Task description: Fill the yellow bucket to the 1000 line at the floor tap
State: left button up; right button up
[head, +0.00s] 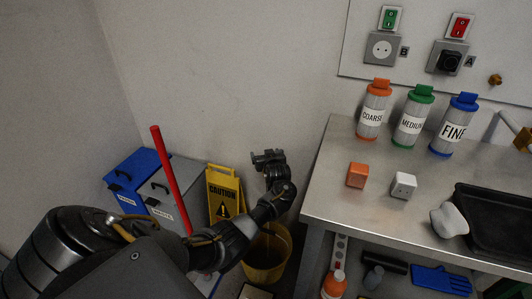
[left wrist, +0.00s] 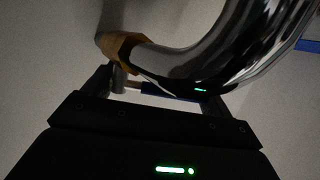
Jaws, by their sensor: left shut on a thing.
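The yellow bucket (head: 247,272) stands on the floor between the caution sign and the bench, partly hidden by my left arm. Its inside is dark; I cannot make out a water level or the 1000 line. My left gripper (head: 268,155) is above it near the wall. In the left wrist view, a curved chrome spout (left wrist: 225,55) with a brass-coloured fitting (left wrist: 120,45) passes just beyond my left gripper (left wrist: 160,92). The jaws are shut on a small blue handle (left wrist: 168,95), mostly hidden. The tap is not distinguishable in the head view. My right gripper is out of view.
A yellow caution sign (head: 224,190), blue and grey bins (head: 142,170) and a red pole (head: 170,180) are left of the bucket. The steel bench (head: 330,185) closes off the right, with containers and a dark tray (head: 500,205) on it.

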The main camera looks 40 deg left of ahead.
pick_arm(q)
jog(key=shift+s, duration=0.1)
jog(key=shift+s+d+f+n+g+y+b, duration=0.15)
jog(key=shift+n+g+y+b, duration=0.2)
jog(key=shift+n+g+b, duration=0.3)
jog(key=shift+s+d+r+n+g+y+b, duration=0.15)
jog(key=shift+n+g+y+b, duration=0.3)
jog(key=shift+n+g, duration=0.25)
jog(key=shift+s+d+f+n+g+y+b, duration=0.15)
jog(key=shift+n+g+y+b, duration=0.15)
jog(key=shift+n+g+b, duration=0.35)
dwell(0.7)
dwell(0.9)
dwell(0.7)
